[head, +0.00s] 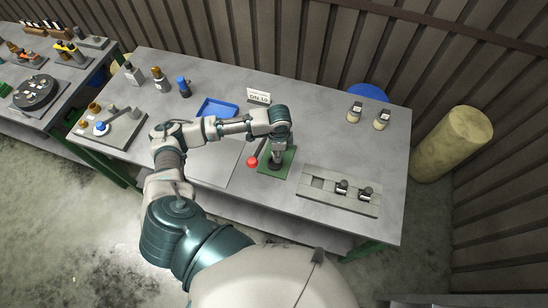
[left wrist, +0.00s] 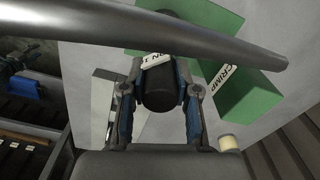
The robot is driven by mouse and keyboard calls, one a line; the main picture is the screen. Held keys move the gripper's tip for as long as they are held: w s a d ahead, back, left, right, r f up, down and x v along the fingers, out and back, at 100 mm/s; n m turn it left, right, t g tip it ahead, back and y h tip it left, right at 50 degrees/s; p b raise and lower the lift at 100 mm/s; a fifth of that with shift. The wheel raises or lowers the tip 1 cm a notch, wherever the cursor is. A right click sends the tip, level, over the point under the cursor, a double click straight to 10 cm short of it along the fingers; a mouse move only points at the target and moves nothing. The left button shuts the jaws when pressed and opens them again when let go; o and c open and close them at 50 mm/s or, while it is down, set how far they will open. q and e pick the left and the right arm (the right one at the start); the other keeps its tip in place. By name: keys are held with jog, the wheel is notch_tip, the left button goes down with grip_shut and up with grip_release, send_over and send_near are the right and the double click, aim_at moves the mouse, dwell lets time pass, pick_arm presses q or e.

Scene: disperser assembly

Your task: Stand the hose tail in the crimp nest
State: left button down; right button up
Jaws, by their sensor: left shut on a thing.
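My left gripper (head: 277,155) points down over the green crimp station (head: 285,168) in the head view. In the left wrist view its two fingers (left wrist: 160,105) are shut on a dark round piece (left wrist: 160,92), which I take to be the hose tail. A white label with partly hidden letters shows at its far end. The green crimp block (left wrist: 248,98), marked CRIMP, lies just beyond and to the right. The nest itself is hidden, so I cannot tell whether the piece is seated. My right gripper is out of view.
A grey lever bar (left wrist: 215,45) crosses close to the fingers in the left wrist view; its red knob (head: 252,162) shows in the head view. A grey slotted rack (head: 335,205) with two dark pieces stands at right. A blue tray (head: 217,108) lies behind the arm.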

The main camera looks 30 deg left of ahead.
pick_arm(q)
jog(key=shift+f, duration=0.75)
jog(key=f, duration=0.1)
jog(key=a+f, duration=0.1)
jog(key=shift+f, duration=0.3)
jog(key=shift+s+a+f, duration=0.3)
jog(key=shift+s+f, duration=0.1)
jog(key=shift+s, duration=0.15)
jog(key=c, duration=1.2)
grip_release()
jog(key=shift+w+d+f, duration=0.1)
jog(key=shift+w+f, duration=0.1)
jog(key=shift+f, duration=0.05)
jog(key=o, duration=0.3)
jog(key=shift+w+f, duration=0.1)
jog(key=shift+w, duration=0.15)
jog(key=shift+o, duration=0.2)
jog(key=shift+w+d, duration=0.1)
jog(key=shift+w, duration=0.15)
jog(key=shift+s+r, duration=0.15)
jog(key=shift+r, duration=0.35)
notch_tip(320, 180, up, 12)
jog(key=shift+f, duration=0.15)
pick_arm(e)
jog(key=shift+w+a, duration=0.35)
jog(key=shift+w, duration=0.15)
